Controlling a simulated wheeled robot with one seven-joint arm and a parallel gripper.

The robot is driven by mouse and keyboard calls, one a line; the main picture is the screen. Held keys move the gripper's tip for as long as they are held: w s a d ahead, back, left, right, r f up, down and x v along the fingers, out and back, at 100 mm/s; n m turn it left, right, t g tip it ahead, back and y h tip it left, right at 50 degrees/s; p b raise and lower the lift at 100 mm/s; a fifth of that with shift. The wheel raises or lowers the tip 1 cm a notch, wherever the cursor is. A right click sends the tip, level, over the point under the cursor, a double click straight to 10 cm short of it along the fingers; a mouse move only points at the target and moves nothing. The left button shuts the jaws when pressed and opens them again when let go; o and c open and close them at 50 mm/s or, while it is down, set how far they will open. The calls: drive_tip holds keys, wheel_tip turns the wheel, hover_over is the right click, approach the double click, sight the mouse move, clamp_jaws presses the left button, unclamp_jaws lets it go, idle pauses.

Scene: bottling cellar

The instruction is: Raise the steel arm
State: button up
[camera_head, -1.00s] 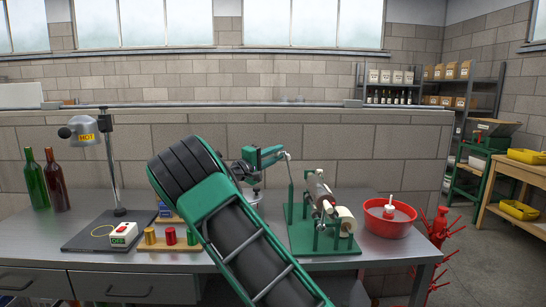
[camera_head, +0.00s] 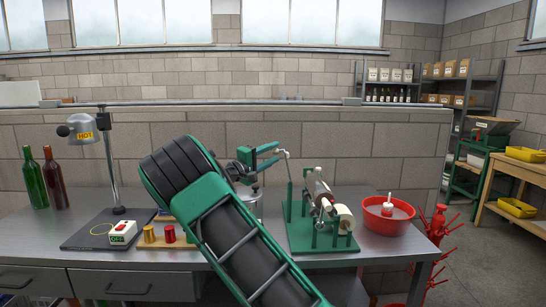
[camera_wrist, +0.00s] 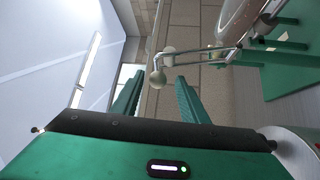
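A red bowl (camera_head: 388,216) stands right of the machine. A lamp (camera_head: 84,128) marked HOT, a switch box (camera_head: 122,232), spools on a board (camera_head: 160,248) and two bottles (camera_head: 45,178) are at the left. A low block wall (camera_head: 340,145) runs behind the bench (camera_head: 215,283).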

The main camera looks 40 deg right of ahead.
drive_tip(key=v, duration=0.9)
drive_tip(key=shift+a, duration=0.2)
drive_tip(key=shift+f, duration=0.15)
